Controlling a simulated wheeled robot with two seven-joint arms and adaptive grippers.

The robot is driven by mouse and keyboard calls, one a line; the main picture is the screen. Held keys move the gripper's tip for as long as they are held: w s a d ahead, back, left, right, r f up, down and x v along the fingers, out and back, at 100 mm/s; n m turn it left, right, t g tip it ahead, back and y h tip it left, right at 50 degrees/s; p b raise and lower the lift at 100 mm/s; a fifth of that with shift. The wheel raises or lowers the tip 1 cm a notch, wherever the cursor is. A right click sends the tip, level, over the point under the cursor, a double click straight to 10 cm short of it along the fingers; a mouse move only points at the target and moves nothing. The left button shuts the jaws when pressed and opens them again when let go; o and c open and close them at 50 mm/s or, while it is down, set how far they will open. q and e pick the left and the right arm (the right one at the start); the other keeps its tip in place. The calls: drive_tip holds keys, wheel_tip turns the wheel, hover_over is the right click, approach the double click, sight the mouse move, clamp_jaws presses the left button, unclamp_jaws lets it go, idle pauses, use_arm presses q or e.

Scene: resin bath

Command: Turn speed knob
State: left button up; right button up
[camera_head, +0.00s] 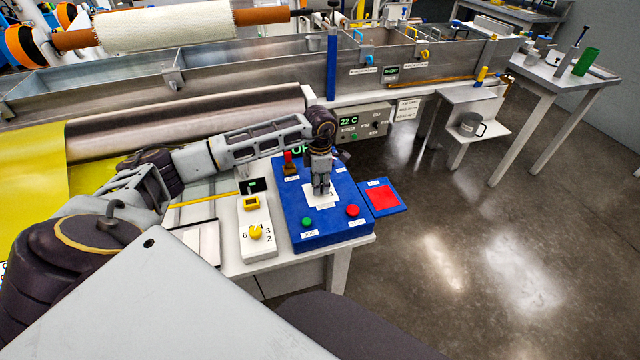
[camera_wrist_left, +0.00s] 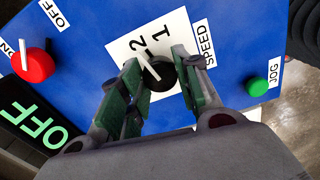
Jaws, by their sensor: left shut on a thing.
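The speed knob (camera_wrist_left: 158,74) is black with a white pointer line, on a white plate marked 1 and 2 beside a SPEED label (camera_wrist_left: 204,44). It sits on the blue control box (camera_head: 292,216), and in the head view my gripper hides it. My left gripper (camera_head: 321,190) reaches down onto the white plate. In the left wrist view my left gripper (camera_wrist_left: 158,82) has its green-padded fingers on both sides of the knob, shut on it. The pointer line points toward the area near the 2. My right gripper is not in view.
The box also bears a green JOG button (camera_wrist_left: 258,87), a red button (camera_head: 353,210) and a red ON/OFF switch (camera_wrist_left: 32,65). A white panel with a yellow knob (camera_head: 256,233) stands left of it, a red pad (camera_head: 383,198) right. Open floor lies right.

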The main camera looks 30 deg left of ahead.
use_arm(q)
drive_tip(key=shift+n, duration=3.1)
drive_tip(key=n, duration=0.2)
drive_tip(key=shift+r+n, duration=0.1)
drive_tip(key=shift+n, duration=0.9)
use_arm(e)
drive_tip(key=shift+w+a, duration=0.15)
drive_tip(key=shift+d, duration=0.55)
